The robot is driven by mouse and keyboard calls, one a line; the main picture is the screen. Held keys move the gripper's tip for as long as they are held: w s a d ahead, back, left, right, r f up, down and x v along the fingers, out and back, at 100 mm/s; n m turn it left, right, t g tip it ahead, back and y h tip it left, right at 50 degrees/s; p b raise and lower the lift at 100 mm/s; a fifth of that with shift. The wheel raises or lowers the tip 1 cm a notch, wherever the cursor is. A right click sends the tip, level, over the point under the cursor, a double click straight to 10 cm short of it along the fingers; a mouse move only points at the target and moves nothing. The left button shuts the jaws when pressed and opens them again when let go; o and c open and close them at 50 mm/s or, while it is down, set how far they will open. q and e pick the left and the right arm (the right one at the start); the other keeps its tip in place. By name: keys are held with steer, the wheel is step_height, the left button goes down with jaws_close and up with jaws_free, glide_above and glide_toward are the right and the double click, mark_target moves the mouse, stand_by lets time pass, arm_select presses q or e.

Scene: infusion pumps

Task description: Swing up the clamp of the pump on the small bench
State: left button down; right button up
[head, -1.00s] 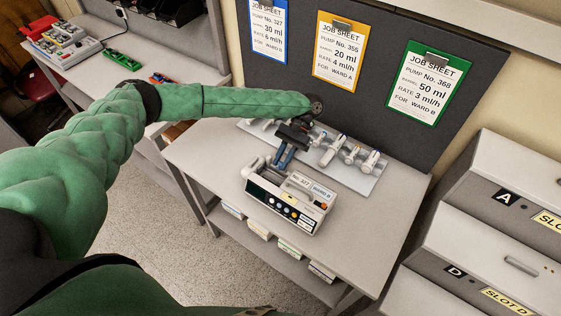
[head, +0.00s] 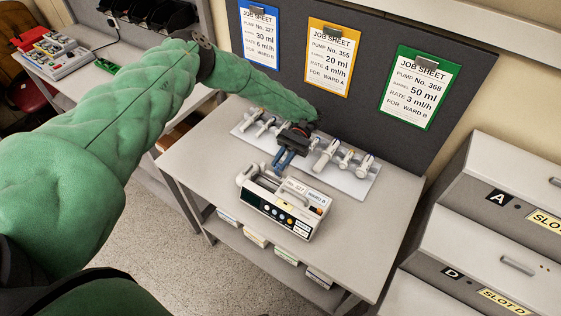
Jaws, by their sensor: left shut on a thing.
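The pump (head: 283,205) stands on the small bench (head: 215,185), its dark display and coloured buttons facing the front edge. A label reading No. 327, Ward B is on its top. My left gripper (head: 281,162) reaches in from behind, its blue fingers pointing down at the back of the pump's top. It is shut on the clamp; the fingers mostly hide the clamp, so its exact angle is hard to tell. My right gripper is not in view.
A pale rack (head: 366,186) with several syringes lies behind the pump. A dark board (head: 380,40) with three job sheets rises at the back. Cabinets with slots (head: 480,215) stand at the right. The bench's front right is clear.

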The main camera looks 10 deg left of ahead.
arm_select(q)
steer(key=shift+f, duration=0.15)
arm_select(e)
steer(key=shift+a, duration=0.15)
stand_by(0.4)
arm_select(q)
steer(key=c, duration=1.4)
jaws_free()
steer(key=shift+o, duration=0.2)
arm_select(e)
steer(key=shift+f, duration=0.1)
